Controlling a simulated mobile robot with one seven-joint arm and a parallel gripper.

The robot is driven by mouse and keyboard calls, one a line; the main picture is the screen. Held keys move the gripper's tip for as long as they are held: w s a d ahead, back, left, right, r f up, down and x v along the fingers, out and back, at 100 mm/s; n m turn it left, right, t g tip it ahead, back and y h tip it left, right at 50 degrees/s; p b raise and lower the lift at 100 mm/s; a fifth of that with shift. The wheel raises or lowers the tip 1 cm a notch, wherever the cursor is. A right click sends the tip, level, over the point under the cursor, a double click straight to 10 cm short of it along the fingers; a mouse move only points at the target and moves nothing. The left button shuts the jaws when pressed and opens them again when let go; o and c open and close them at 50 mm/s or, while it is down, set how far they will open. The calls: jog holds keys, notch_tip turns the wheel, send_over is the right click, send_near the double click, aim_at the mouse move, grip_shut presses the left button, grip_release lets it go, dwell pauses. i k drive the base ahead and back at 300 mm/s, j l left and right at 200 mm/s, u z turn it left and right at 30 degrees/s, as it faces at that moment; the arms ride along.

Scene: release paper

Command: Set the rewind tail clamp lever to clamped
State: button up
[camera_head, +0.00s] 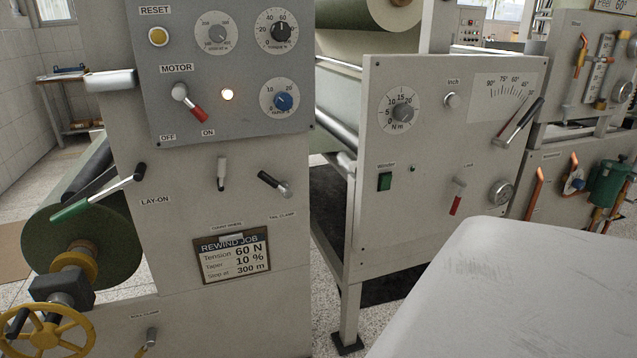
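The tail clamp lever (275,184) is on the pale grey machine front, just above the label TAIL CLAMP (282,216). It is short, with a black grip and a metal hub at its lower right end. The grip points up and to the left from the hub. I cannot read any position marks beside it. My gripper is not in view, and nothing touches the lever.
A similar small lever (222,173) hangs down to the left. The green-handled lay-on lever (100,192) sticks out further left. A job card (231,256) is below, and the motor panel (240,60) above. The lower right view is blocked close up.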

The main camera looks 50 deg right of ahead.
aim_at(284, 187)
jog(key=z, duration=1.3)
